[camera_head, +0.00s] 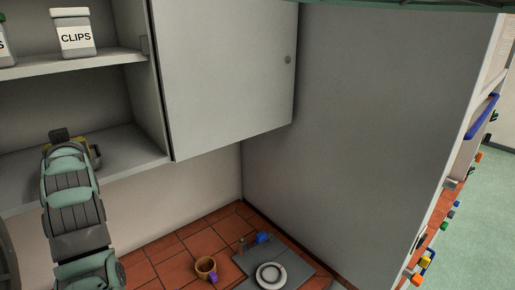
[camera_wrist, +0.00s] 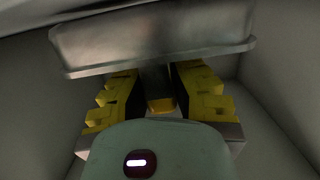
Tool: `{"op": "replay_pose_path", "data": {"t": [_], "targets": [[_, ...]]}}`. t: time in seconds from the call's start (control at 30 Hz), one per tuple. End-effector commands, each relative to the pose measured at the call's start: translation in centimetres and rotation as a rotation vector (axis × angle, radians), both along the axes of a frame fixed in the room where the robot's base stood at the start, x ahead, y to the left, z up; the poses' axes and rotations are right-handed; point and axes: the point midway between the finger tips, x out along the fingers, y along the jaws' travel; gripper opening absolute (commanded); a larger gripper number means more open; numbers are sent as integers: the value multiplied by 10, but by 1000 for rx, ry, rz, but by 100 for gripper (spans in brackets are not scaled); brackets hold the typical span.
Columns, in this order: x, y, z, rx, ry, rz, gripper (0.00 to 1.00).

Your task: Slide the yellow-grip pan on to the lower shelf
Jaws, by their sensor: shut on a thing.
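The pan (camera_wrist: 150,38) is a grey metal dish in the wrist view, ahead of my fingers. Its short handle runs back between them, with a yellow grip end (camera_wrist: 161,105). My gripper (camera_wrist: 156,80), with yellow stepped finger pads, is shut on the pan's handle. In the head view my gripper (camera_head: 78,146) is at the lower shelf (camera_head: 128,150), inside the open grey compartment on the left. My arm hides the pan there. Grey walls surround the pan in the wrist view. I cannot tell whether the pan touches the shelf.
The upper shelf (camera_head: 120,58) holds a jar labelled CLIPS (camera_head: 74,34) and part of another jar. A closed cabinet door (camera_head: 225,75) is right of the compartment. Below, the tiled bench holds a brown pot (camera_head: 205,265) and a grey board (camera_head: 298,268) with a white plate (camera_head: 271,275).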

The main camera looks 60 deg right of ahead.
Motion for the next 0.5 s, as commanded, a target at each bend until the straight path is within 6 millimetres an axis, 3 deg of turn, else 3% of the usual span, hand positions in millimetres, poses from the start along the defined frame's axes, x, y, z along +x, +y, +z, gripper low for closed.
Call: {"op": "replay_pose_path", "data": {"t": [0.47,0.5], "targets": [[0,0,-4,-1,-4,-1,0],[0,0,-4,-1,-4,-1,27]]}}
